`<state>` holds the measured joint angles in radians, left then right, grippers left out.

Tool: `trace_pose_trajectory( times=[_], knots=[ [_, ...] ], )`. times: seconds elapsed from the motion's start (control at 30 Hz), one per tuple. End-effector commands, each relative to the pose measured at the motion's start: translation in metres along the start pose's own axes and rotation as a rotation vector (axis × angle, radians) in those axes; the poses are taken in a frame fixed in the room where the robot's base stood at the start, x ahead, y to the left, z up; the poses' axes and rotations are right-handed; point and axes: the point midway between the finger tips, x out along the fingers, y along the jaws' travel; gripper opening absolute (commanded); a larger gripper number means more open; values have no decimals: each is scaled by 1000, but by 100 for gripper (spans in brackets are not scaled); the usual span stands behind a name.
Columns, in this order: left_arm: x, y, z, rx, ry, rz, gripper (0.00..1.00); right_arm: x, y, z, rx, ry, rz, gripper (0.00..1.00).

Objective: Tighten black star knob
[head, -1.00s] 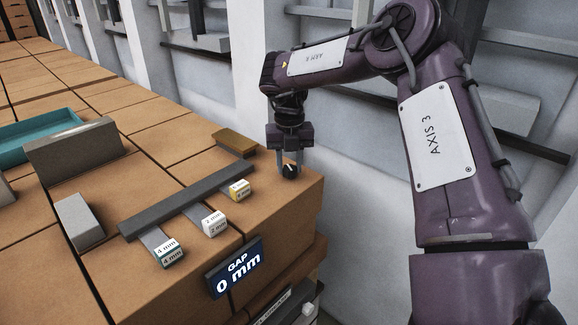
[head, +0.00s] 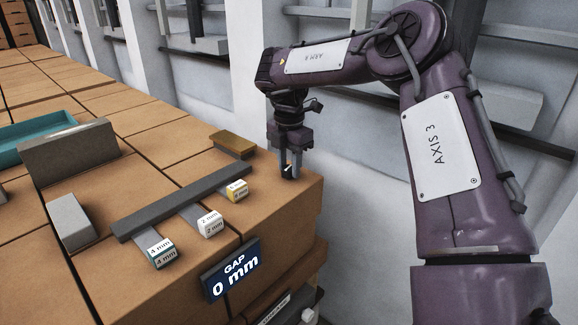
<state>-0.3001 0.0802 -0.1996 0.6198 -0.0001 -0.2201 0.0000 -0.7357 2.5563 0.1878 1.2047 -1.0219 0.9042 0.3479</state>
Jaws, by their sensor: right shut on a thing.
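The black star knob (head: 288,172) sits near the right edge of the brown brick-like worktop, partly hidden by my fingers. My right gripper (head: 290,168) points down from the purple arm and is shut on the knob. A small white mark shows on the knob between the fingers. My left gripper is not in view.
A dark bar (head: 185,200) lies left of the knob, with tagged gauges labelled 4 mm (head: 162,253), 2 mm (head: 210,223) and one with a yellow tag (head: 237,190). A display (head: 233,270) reads GAP 0 mm. A brown block (head: 232,143), grey blocks (head: 70,222) and a teal tray (head: 38,133) stand on the worktop.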

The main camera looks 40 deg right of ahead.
Motion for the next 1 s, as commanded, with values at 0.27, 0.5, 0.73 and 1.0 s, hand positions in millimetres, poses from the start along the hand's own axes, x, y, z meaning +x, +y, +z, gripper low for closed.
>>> trace_pose_trajectory(
  times=[0.27, 0.5, 0.73, 1.0],
  knots=[
    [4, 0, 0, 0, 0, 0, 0, -1, 1, 1, 128, -3, 5, 11],
    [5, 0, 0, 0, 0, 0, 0, -2, 1, 1, 167, -3, 5, 11],
    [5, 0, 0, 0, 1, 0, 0, -2, 1, 1, 171, -3, 5, 11],
    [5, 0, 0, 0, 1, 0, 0, -2, 0, 0, 170, -2, 5, 48]
  ],
)
